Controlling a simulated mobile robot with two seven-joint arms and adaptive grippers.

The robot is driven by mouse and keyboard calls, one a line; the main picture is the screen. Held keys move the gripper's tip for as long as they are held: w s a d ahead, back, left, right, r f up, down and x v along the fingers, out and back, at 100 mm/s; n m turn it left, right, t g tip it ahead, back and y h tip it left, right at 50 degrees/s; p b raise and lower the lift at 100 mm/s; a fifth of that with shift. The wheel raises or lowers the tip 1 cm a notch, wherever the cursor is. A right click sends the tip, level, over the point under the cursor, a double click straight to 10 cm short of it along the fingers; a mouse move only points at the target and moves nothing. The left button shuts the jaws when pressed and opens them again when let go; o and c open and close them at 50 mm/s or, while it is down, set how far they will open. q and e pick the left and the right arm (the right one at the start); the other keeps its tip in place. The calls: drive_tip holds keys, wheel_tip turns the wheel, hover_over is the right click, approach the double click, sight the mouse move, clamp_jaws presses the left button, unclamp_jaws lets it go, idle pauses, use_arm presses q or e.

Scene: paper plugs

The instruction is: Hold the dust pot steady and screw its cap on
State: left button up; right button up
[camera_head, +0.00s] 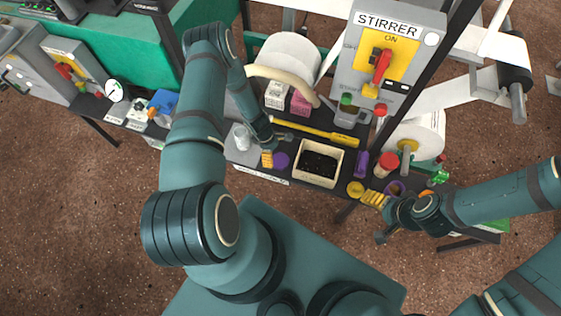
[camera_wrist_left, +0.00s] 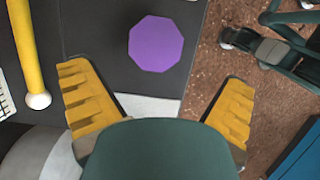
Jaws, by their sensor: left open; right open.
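A flat purple disc (camera_head: 281,160), seemingly the cap, lies on the dark bench left of the cream tray. In the left wrist view the purple disc (camera_wrist_left: 156,44) looks eight-sided and lies just beyond the fingertips. My left gripper (camera_head: 267,159) is open and empty close beside the disc's left side; its yellow fingers (camera_wrist_left: 155,75) are spread wide. A round pot with a purple rim (camera_head: 396,187), perhaps the dust pot, stands at the bench's right front. My right gripper (camera_head: 373,198) is open close by on the pot's left; I cannot tell whether it touches.
A cream tray of dark material (camera_head: 336,180) stands mid-bench, with a yellow bar (camera_head: 305,129) behind. A purple cylinder (camera_head: 361,162), yellow disc (camera_head: 355,188) and red-topped jar (camera_head: 387,164) crowd the right gripper. A stirrer machine (camera_head: 385,60) stands behind.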

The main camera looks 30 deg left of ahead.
sight(280, 160)
use_arm(q)
drive_tip(key=shift+x, duration=1.05)
drive_tip(key=shift+w+b+x, duration=0.1)
drive_tip(key=shift+b+x, duration=0.35)
drive_tip(key=shift+x, duration=0.85)
drive_tip(key=shift+w+b+x, duration=0.15)
drive_tip(key=shift+b+x, duration=0.3)
drive_tip(key=shift+x, duration=0.85)
drive_tip(key=c, duration=0.9)
